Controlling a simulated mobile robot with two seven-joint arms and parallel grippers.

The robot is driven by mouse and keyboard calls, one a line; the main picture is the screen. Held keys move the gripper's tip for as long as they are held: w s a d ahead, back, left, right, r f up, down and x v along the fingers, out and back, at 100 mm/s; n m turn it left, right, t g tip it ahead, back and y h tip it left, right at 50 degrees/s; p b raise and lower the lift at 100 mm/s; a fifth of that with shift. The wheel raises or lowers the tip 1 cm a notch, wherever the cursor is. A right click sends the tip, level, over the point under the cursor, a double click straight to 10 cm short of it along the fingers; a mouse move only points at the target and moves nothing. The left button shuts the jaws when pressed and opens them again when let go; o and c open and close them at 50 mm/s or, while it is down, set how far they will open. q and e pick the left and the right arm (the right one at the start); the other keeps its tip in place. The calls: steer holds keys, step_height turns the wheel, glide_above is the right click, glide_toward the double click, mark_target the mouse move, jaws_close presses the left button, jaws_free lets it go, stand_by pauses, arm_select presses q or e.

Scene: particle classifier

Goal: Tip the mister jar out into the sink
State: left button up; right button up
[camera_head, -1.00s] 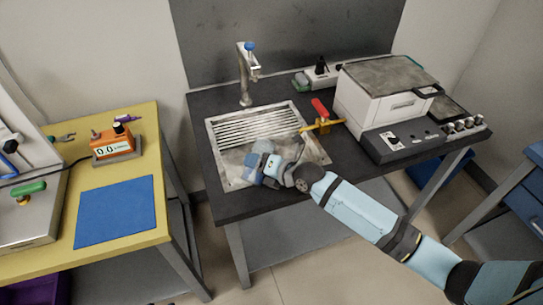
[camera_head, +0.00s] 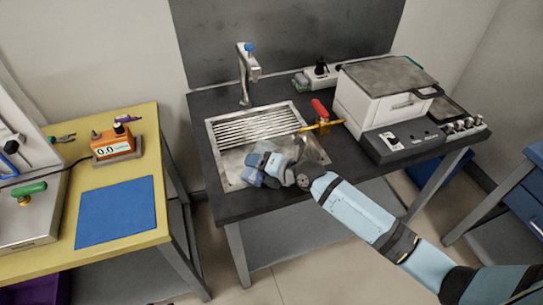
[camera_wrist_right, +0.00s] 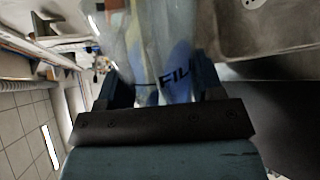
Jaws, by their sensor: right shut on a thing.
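The sink (camera_head: 216,131) is a metal basin with a ribbed drainer, set in the dark bench in the middle of the head view. My right gripper (camera_head: 258,168) is over the near part of the basin. In the right wrist view the gripper (camera_wrist_right: 158,85) is shut on the clear mister jar (camera_wrist_right: 150,45), which has a marking reading "FIL" and bluish tints. The jar looks tilted; its mouth is not clear to me. In the head view the jar is mostly hidden by the gripper. The sink's wall (camera_wrist_right: 228,25) also shows in the wrist view. My left gripper is not in view.
A tap (camera_head: 244,75) stands behind the sink. A red-handled yellow tool (camera_head: 320,118) lies at the basin's right edge. A white boxy machine (camera_head: 385,105) stands on the right of the bench. A yellow table (camera_head: 130,250) with a blue mat (camera_head: 117,211) is at left.

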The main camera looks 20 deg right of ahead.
steer(key=shift+w+d+f, duration=0.1)
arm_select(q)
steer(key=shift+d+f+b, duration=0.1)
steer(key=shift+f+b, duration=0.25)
arm_select(e)
steer(key=shift+w+d+m, duration=0.1)
steer(key=shift+w+m, duration=0.05)
steer(key=shift+m, duration=0.15)
arm_select(q)
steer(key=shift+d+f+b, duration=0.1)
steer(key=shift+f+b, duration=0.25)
steer(key=shift+b, duration=0.2)
arm_select(e)
steer(key=shift+w+d+f+g, duration=0.1)
steer(key=shift+w+d+g, duration=0.05)
steer(key=shift+g, duration=0.15)
arm_select(q)
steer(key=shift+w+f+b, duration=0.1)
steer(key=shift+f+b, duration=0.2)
steer(key=shift+b, duration=0.15)
arm_select(e)
steer(key=shift+w+m+y, duration=0.15)
steer(key=shift+m+y, duration=0.15)
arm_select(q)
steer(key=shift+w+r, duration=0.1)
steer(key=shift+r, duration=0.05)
arm_select(e)
steer(key=shift+d+r+m+g, duration=0.15)
steer(key=shift+r+m+g, duration=0.1)
steer(key=shift+m+g, duration=0.05)
